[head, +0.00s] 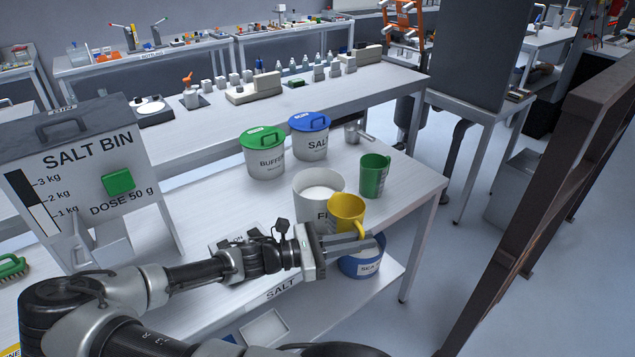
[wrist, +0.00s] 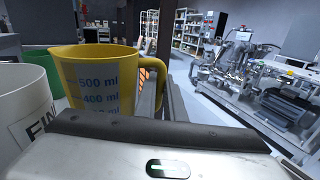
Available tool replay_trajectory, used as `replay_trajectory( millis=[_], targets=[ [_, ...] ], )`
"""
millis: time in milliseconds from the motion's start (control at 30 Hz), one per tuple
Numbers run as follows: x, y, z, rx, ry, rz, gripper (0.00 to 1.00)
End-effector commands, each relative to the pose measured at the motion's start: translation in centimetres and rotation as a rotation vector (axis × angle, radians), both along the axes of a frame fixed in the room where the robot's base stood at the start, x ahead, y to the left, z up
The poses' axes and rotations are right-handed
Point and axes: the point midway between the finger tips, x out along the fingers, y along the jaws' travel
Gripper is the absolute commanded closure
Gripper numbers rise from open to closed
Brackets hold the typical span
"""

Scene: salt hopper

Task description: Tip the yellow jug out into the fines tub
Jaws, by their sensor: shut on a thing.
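The yellow jug (head: 345,207) is in my gripper (head: 352,243), whose fingers are shut at its handle. It is held near upright, just in front of and right of the fines tub (head: 306,207). That white tub is open, holds white material, and is partly covered by the jug. In the wrist view the jug (wrist: 98,82) shows its volume marks, with its handle to the right by the fingers. The fines tub (wrist: 28,120) is at the left edge there. The jug's inside and contents cannot be made out.
A green jug (head: 374,178) stands right behind the yellow one. Green-lidded (head: 263,157) and blue-lidded (head: 309,140) tubs and a metal scoop (head: 354,134) stand further back. A blue container (head: 362,266) is below my gripper. The salt bin (head: 90,170) is left; the table's right end is clear.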

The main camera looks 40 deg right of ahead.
Motion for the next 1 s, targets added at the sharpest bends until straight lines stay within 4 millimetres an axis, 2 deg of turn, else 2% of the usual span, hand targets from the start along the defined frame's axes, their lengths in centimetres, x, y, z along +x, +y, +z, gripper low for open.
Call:
replay_trajectory(
  millis=[767, 1000],
  targets=[
    [2.3, -0.8, 4.8, 0.106, 0.312, 0.003, 1.0],
    [3.6, -1.3, 7.7, 0.146, 0.424, 0.005, 1.0]
  ],
)
